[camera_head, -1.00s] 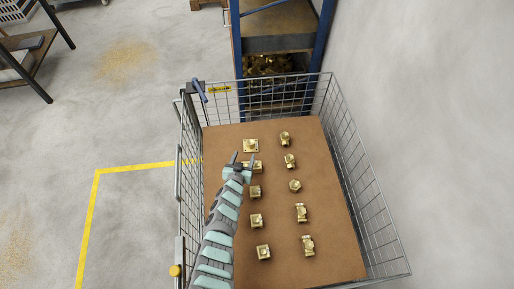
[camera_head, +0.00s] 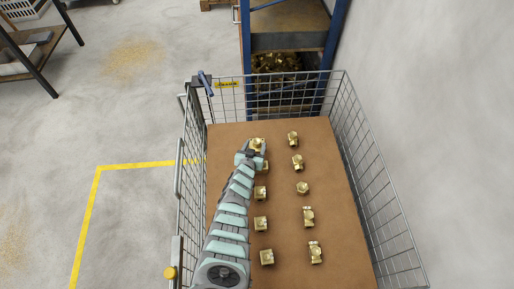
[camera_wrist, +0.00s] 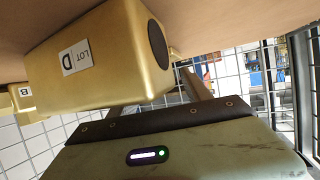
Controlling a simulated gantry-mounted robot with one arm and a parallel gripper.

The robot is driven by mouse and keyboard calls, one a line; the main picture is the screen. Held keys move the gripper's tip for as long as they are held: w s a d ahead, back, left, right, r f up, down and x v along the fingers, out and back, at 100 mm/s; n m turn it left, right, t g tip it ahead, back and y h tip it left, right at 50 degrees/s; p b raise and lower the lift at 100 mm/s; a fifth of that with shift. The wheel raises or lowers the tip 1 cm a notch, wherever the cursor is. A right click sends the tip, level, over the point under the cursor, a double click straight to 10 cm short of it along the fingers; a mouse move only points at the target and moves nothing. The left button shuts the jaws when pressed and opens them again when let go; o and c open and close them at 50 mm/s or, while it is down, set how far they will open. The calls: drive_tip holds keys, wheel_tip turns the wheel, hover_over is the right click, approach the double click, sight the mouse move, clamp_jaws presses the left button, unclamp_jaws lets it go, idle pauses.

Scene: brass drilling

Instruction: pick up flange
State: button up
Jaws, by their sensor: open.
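A square brass flange-like piece (camera_head: 257,143) lies at the far end of the left row on the brown board (camera_head: 285,225). My gripper (camera_head: 256,149) is at this piece, reaching over the left row, and its fingers are mostly hidden in the head view. In the wrist view my open gripper (camera_wrist: 158,97) shows two dark fingers spread apart. A large brass block (camera_wrist: 110,55) with a "LOT D" label sits close to the camera and covers much of the space between the fingers. Whether the fingers touch the flange cannot be told.
The board lies in a wire basket (camera_head: 375,165) with mesh walls on several sides. Several other brass fittings stand in two rows, including one (camera_head: 293,138) right of the flange. A blue-framed rack (camera_head: 290,45) stands behind the basket.

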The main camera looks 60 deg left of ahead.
drive_tip(key=shift+b+x, duration=0.55)
drive_tip(key=shift+x, duration=0.45)
clamp_jaws()
idle(0.7)
